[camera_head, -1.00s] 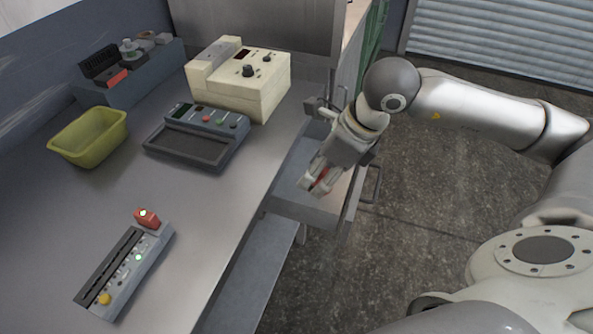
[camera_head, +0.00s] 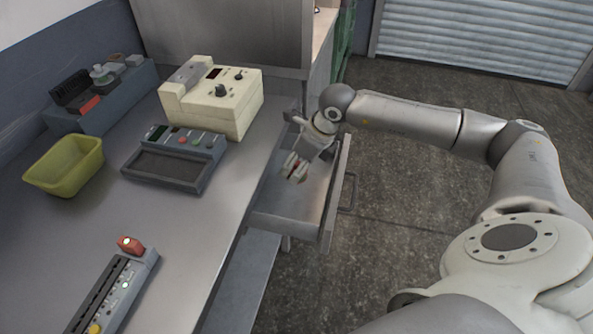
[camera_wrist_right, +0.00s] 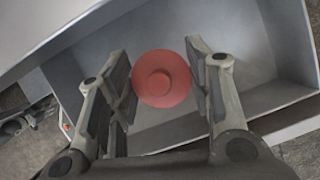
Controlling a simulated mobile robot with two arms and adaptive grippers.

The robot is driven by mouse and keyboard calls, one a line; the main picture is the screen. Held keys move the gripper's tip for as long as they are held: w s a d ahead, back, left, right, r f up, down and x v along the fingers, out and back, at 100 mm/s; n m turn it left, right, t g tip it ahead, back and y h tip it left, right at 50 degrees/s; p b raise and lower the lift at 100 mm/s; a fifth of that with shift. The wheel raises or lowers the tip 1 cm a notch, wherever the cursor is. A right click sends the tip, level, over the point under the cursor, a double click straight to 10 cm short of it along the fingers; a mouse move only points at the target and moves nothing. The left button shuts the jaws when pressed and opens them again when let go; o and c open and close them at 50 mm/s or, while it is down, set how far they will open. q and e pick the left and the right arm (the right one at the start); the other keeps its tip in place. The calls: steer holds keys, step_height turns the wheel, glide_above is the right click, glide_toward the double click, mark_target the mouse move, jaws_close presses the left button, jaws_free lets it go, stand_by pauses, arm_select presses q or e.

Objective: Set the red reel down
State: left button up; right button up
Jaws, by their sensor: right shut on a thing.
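The red reel (camera_wrist_right: 161,78) is a round red disc with a raised hub. In the right wrist view it sits between the two fingers of my right gripper, over the grey interior of an open drawer (camera_head: 272,208). In the head view my right gripper (camera_head: 295,170) reaches down into the drawer and is shut on the reel, with only a little red showing between the fingers. I cannot tell whether the reel touches the drawer floor. My left gripper is not in view.
The steel bench (camera_head: 215,215) lies left of the drawer. On it stand a cream instrument (camera_head: 225,105), a grey tray device (camera_head: 165,165), a yellow-green bin (camera_head: 68,170) and a grey panel with a red knob (camera_head: 130,244). The drawer floor around the gripper looks bare.

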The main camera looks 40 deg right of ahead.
steer(key=shift+w+d+f, duration=0.3)
steer(key=shift+w+f, duration=0.15)
steer(key=shift+f, duration=1.75)
steer(key=shift+f, duration=0.2)
steer(key=o, duration=1)
steer(key=shift+r, duration=0.1)
steer(key=shift+d+r, duration=0.1)
steer(key=shift+r, duration=0.35)
steer(key=v, duration=1.1)
steer(key=shift+s+b, duration=0.2)
steer(key=shift+b, duration=0.15)
